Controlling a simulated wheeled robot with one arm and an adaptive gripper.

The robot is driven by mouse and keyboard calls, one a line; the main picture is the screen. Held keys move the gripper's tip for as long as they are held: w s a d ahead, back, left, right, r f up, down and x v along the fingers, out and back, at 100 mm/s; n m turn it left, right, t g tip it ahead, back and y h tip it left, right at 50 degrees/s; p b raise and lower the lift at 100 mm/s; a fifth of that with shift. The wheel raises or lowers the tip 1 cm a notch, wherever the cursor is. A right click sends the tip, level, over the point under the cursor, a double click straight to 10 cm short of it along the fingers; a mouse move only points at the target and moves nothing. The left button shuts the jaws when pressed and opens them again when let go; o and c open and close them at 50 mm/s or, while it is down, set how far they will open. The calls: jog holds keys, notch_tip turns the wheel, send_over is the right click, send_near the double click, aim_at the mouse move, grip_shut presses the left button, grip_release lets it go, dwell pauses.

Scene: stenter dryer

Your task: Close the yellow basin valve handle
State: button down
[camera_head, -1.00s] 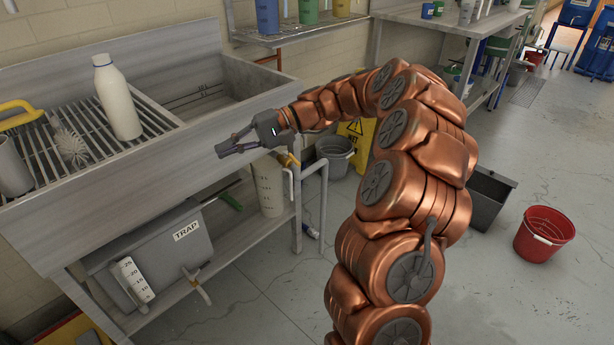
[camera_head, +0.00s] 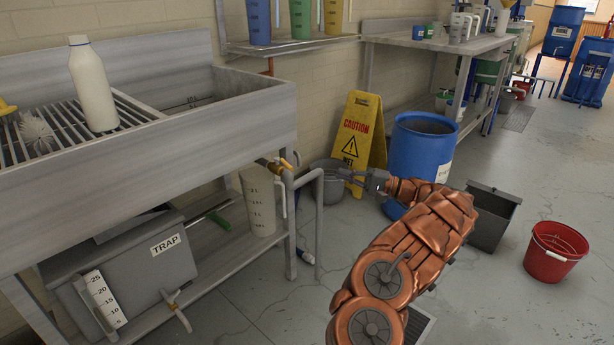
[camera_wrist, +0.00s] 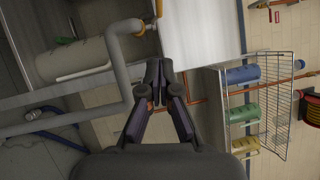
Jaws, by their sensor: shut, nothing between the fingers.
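The yellow valve handle (camera_head: 289,162) is below the right end of the steel basin (camera_head: 215,140), beside a brass valve fitting (camera_head: 268,167). In the wrist view, a small yellow piece of the handle (camera_wrist: 158,8) shows at the top edge, past a grey pipe. My gripper (camera_head: 346,176) is to the right of the handle and apart from it, with its fingers pointing left. In the wrist view, my gripper (camera_wrist: 159,72) is shut and empty. How far the handle is turned is hard to tell.
A grey pipe rail (camera_head: 319,220) stands between my gripper and the valve. A measuring jug (camera_head: 259,205) is on the lower shelf. A blue drum (camera_head: 417,160), yellow caution sign (camera_head: 360,130) and grey bucket (camera_head: 327,185) are close behind my gripper. A red bucket (camera_head: 553,255) is at right.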

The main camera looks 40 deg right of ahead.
jog(key=b, duration=0.3)
send_near(284, 164)
jog(key=w+d, duration=0.1)
jog(key=w, duration=0.3)
jog(key=shift+w+a+r+b, duration=0.15)
jog(key=shift+a+b, duration=0.25)
jog(key=shift+a, duration=0.5)
jog(key=shift+w+a+r+b, duration=0.1)
jog(key=shift+w+a+b, duration=0.2)
jog(key=shift+a, duration=0.6)
jog(key=shift+s, duration=0.1)
jog(key=shift+a, duration=0.1)
